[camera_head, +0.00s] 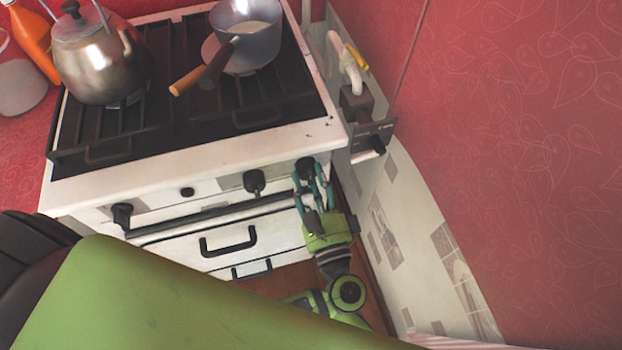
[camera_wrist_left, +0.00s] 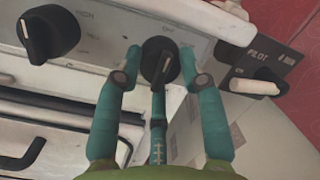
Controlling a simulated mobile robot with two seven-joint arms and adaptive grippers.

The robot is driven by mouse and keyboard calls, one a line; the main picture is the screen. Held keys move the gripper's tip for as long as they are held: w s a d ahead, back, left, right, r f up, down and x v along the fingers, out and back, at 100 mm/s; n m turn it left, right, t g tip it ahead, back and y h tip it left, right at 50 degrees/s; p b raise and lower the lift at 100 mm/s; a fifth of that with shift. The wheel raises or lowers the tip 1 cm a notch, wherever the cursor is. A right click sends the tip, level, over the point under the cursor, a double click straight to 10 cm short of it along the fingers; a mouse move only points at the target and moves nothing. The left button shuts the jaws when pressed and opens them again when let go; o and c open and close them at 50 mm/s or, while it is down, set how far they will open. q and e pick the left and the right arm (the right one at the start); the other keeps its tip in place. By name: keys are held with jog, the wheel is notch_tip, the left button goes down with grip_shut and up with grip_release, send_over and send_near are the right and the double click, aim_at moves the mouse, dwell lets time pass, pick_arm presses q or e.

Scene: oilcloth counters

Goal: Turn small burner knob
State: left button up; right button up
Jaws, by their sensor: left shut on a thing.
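The stove's front panel carries several black knobs. The rightmost knob (camera_head: 305,168), small with a white pointer line, shows between my fingers in the left wrist view (camera_wrist_left: 160,62). My left gripper (camera_head: 312,180), with teal fingers, reaches up to this knob from below and is shut on it. In the wrist view the fingertips (camera_wrist_left: 160,56) flank the knob on its left and right, with a third finger below it. The knob's pointer line is nearly vertical, slightly tilted, with an "OFF" mark above it. My right gripper is not in view.
A larger-looking neighbouring knob (camera_wrist_left: 47,33) sits left of the gripped one. A pilot switch box (camera_wrist_left: 262,75) is close on the right, by the wall. A kettle (camera_head: 100,62) and a saucepan (camera_head: 246,45) stand on the stove. An oven handle bar (camera_head: 210,215) runs below the knobs.

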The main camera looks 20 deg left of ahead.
pick_arm(q)
jog(key=o, duration=1.1)
jog(key=shift+o, duration=0.2)
jog(key=v, duration=1.2)
jog(key=shift+w+f, duration=0.1)
